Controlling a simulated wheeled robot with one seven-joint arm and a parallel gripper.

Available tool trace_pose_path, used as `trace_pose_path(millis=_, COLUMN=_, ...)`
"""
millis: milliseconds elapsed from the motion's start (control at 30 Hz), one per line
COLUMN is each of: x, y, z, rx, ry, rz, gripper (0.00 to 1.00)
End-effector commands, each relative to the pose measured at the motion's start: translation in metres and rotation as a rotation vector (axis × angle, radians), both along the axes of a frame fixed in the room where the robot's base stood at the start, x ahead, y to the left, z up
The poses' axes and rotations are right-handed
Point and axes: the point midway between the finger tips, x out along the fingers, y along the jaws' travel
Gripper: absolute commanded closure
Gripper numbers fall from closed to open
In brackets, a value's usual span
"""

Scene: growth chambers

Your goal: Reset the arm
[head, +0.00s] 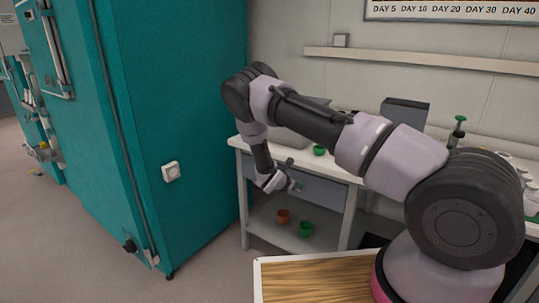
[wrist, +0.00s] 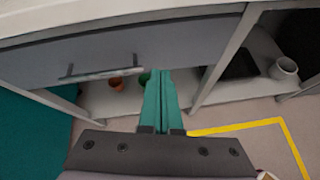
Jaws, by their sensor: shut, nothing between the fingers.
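My arm reaches out over the floor in the head view, bent at the elbow and hanging down in front of the white bench (head: 345,175). My gripper (head: 297,186) is at its end, in front of the bench's grey drawer (head: 325,190). In the wrist view my gripper's two teal fingers (wrist: 162,75) lie together with nothing between them. They point toward the bench's lower shelf (wrist: 100,100), and the drawer handle (wrist: 100,74) is to their left.
An orange pot (head: 283,216) and a green pot (head: 306,228) stand on the lower shelf. A teal chamber (head: 185,110) stands left of the arm. A wooden-topped surface (head: 310,280) is close in front. Yellow tape (wrist: 240,127) marks the floor.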

Motion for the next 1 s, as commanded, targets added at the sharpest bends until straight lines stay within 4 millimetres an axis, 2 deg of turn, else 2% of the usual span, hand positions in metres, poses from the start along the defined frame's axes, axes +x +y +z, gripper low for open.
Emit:
trace_pose_path(millis=33, x=0.003, y=-0.007, z=0.029, rx=0.059, ry=-0.04, rz=-0.075, gripper=1.0)
trace_pose_path(millis=100, x=0.0, y=-0.019, z=0.064, rx=0.145, ry=-0.094, rz=-0.195, gripper=1.0)
trace_pose_path(millis=267, x=-0.016, y=-0.047, z=0.14, rx=0.342, ry=-0.207, rz=-0.46, gripper=1.0)
trace_pose_path(millis=400, x=-0.039, y=-0.067, z=0.202, rx=0.513, ry=-0.299, rz=-0.68, gripper=1.0)
trace_pose_path(millis=467, x=-0.052, y=-0.075, z=0.227, rx=0.585, ry=-0.334, rz=-0.771, gripper=1.0)
trace_pose_path(millis=700, x=-0.113, y=-0.099, z=0.318, rx=0.877, ry=-0.459, rz=-1.115, gripper=1.0)
trace_pose_path(millis=1000, x=-0.207, y=-0.107, z=0.412, rx=1.246, ry=-0.572, rz=-1.49, gripper=1.0)
